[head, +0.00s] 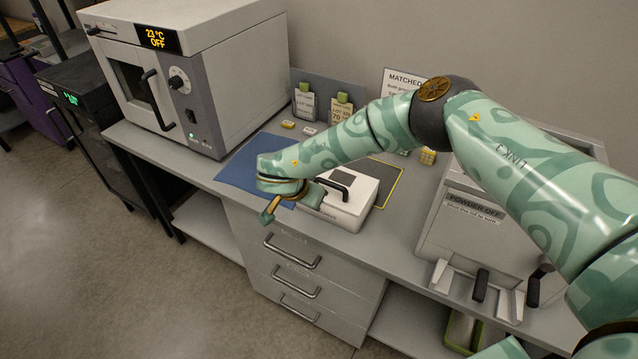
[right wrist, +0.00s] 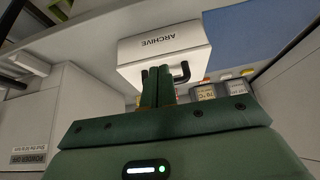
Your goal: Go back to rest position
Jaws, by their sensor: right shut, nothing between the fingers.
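My right arm reaches in from the right in the head view, over the bench. My right gripper (head: 269,215) is shut and empty, at the front edge of the bench beside a white box (head: 352,207) with a black handle on top. In the right wrist view the shut fingers (right wrist: 158,84) show in front of the box (right wrist: 150,50), which reads ARCHIVE, and overlap its handle in the picture. I cannot tell whether they touch it. My left gripper is not in view.
A blue mat (head: 240,172) lies left of the box. An oven (head: 195,60) stands at the left and a grey POWDER OFF unit (head: 450,235) at the right. Small labelled containers (head: 305,102) stand at the back. Drawers with handles (head: 292,252) are below, with open floor in front.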

